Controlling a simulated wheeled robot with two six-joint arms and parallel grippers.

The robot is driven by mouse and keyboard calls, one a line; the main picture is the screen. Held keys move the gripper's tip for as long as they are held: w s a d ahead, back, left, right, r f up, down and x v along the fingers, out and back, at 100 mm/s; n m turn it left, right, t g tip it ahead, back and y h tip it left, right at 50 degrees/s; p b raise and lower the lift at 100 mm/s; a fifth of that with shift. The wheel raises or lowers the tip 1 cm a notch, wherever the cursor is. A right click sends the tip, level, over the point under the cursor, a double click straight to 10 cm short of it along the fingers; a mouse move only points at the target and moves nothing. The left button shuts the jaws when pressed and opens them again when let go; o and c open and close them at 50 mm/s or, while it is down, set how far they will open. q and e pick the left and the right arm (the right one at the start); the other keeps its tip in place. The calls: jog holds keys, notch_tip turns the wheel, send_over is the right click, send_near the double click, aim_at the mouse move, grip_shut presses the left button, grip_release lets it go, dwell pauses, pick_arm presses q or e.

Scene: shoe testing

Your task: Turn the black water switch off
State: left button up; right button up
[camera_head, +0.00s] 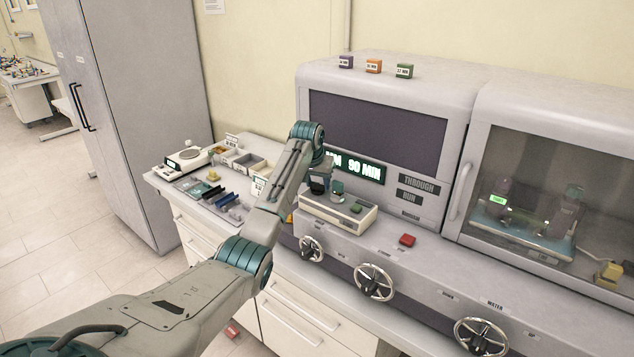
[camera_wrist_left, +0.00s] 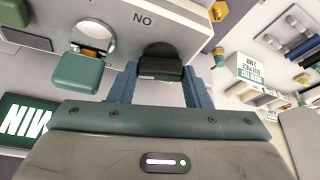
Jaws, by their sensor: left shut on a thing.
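The black switch (camera_wrist_left: 160,65) sits between the two blue-grey fingers of my left gripper (camera_wrist_left: 158,80) in the left wrist view. The gripper is shut on it. The letters "NO" show on the pale panel beyond it, as the wrist view is turned. A green switch (camera_wrist_left: 80,72) with a shiny round base is left of the fingers. In the head view my left gripper (camera_head: 318,184) is at the small control box (camera_head: 340,218), beside the green switch (camera_head: 337,187). The gripper partly hides the black switch there. My right gripper is not in view.
A lit display (camera_head: 366,171) is behind the gripper. Handwheels (camera_head: 374,282) and a red button (camera_head: 407,240) are on the machine's front and ledge. A scale (camera_head: 187,159) and small trays (camera_head: 240,160) stand left of the gripper. A glass-fronted chamber (camera_head: 530,190) is at right.

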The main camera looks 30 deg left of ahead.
pick_arm(q)
jog(key=n+y, duration=0.1)
jog(key=n, duration=0.2)
jog(key=shift+w+d+r+n, duration=0.1)
jog(key=shift+n, duration=0.3)
jog(key=n+y, duration=0.1)
jog(key=n, duration=0.1)
jog(key=n+g, duration=0.1)
jog(key=n, duration=0.1)
jog(key=shift+n+g+y, duration=0.3)
jog(key=shift+y, duration=0.1)
jog(key=n+g, duration=0.1)
jog(key=n, duration=0.2)
jog(key=shift+w+d+y+b, duration=0.1)
jog(key=shift+w+y+b, duration=0.05)
jog(key=shift+y+b, duration=0.2)
jog(key=shift+n+g+b, duration=0.55)
jog(key=shift+n+g, duration=0.05)
jog(key=shift+n, duration=1.1)
jog(key=o, duration=1)
